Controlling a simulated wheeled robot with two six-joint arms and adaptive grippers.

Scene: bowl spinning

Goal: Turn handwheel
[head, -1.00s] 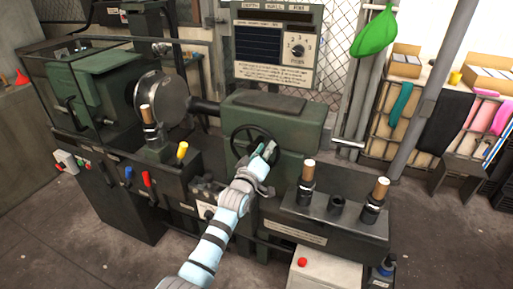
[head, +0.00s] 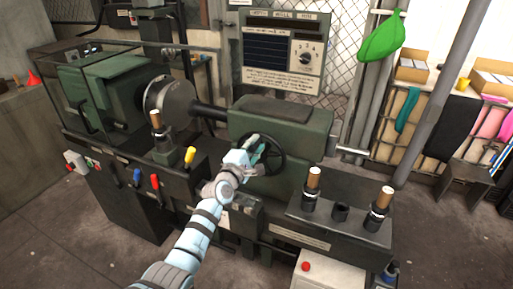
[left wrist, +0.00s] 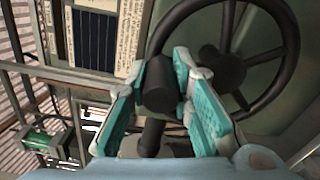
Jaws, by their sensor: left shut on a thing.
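The black handwheel (head: 281,154) sits on the front of the green tailstock in the head view. In the left wrist view its spoked rim (left wrist: 291,62) fills the upper right, with a dark hub. My left gripper (head: 255,146) is at the wheel's left side. In the left wrist view, my left gripper's teal-padded fingers (left wrist: 185,92) are on both sides of the wheel's black handle (left wrist: 158,84) and shut on it. In the head view the gripper covers the handle and part of the left rim. My right gripper is not in view.
The green tailstock (head: 300,122) is part of a large lathe. Two wooden-handled posts (head: 313,185) stand at its right front. Yellow, red and blue levers (head: 154,181) stand left of my arm. A control panel (head: 282,52) is behind.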

